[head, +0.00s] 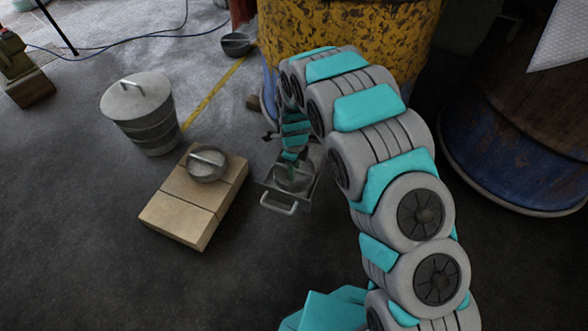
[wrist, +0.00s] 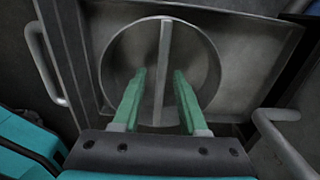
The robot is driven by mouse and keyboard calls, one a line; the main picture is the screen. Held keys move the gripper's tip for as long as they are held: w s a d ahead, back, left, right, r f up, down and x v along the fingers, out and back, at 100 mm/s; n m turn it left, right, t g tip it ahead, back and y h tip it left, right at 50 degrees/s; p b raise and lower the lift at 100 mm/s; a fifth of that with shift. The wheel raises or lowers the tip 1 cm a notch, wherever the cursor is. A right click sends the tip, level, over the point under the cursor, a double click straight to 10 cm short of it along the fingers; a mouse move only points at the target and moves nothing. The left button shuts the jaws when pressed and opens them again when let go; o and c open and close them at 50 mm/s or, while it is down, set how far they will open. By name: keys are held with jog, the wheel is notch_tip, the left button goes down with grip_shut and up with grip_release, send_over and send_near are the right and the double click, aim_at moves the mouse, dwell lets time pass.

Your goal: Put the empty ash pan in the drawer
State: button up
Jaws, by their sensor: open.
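The drawer (head: 307,200) is pulled out at the foot of the yellow and blue barrel, its handle (head: 278,205) facing the front. A round pan (head: 292,180) sits in it, partly hidden by my arm. In the wrist view this pan (wrist: 200,75) looks bare grey inside, with a straight bar handle (wrist: 165,60) across it. My gripper (wrist: 159,74) is open over the pan, one green finger on each side of the bar; I cannot tell whether they touch it. A second round pan (head: 207,166), with a bar handle and a pale inside, stands on the tan bricks.
The tan bricks (head: 185,215) lie left of the drawer. A lidded metal bucket (head: 145,120) stands farther left. A small dark pan (head: 235,44) is on the floor behind. The barrel (head: 350,28) rises behind the drawer; another barrel (head: 510,140) is at right. Front-left floor is clear.

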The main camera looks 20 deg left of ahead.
notch_tip(320, 180, up, 12)
jog(key=p, duration=0.1)
dwell(0.4)
